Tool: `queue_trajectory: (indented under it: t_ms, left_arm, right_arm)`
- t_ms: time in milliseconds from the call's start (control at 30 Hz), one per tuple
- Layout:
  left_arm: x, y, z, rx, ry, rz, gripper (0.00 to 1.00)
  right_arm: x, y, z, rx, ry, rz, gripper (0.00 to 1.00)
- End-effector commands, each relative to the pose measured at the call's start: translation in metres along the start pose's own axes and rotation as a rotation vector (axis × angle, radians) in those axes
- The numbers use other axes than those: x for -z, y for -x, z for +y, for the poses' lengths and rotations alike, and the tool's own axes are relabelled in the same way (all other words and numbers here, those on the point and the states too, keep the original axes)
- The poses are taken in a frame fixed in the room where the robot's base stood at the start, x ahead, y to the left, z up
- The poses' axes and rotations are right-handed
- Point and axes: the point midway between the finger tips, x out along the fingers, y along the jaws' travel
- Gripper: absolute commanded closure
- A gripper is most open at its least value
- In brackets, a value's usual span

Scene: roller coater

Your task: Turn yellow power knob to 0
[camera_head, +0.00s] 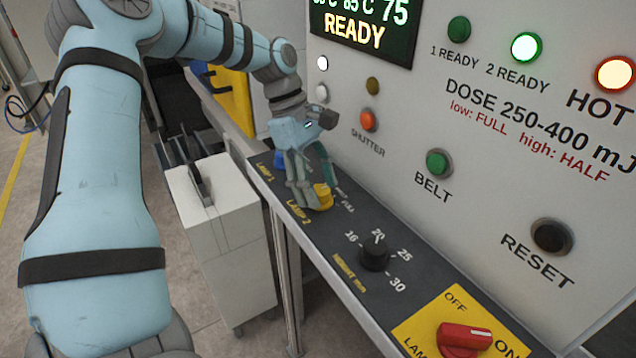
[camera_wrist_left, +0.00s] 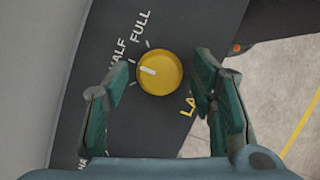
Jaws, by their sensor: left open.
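The yellow knob (camera_head: 322,197), marked LAMP 2, sits on the dark sloping panel (camera_head: 341,235). In the left wrist view, the yellow knob (camera_wrist_left: 163,78) shows its white pointer line pointing left, towards the HALF and FULL lettering. My left gripper (camera_head: 305,190) is over it and partly hides it in the head view. In the left wrist view, my left gripper (camera_wrist_left: 160,88) is open, with one finger on each side of the knob and gaps between. The 0 mark cannot be made out. My right gripper is out of view.
A blue knob (camera_head: 280,159) is close behind the gripper. A black height knob (camera_head: 374,253) and a red switch (camera_head: 464,338) are nearer on the panel. The upright panel with BELT (camera_head: 438,163) and RESET (camera_head: 552,235) buttons rises to the right.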

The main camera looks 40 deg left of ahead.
Motion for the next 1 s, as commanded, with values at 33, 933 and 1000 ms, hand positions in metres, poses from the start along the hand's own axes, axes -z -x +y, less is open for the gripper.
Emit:
queue_trajectory:
  t_ms: [33, 933, 1000]
  left_arm:
    - [0.0, 0.0, 0.0, 0.0, 0.0, 0.0, 0.54]
    - [0.001, -0.002, -0.001, -0.087, 0.203, -0.001, 0.96]
    - [0.001, -0.002, -0.001, -0.111, 0.257, -0.002, 0.96]
  right_arm:
    - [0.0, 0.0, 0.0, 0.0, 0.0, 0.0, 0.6]
    - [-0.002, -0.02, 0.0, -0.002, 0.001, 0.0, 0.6]
    - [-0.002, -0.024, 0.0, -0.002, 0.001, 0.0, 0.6]
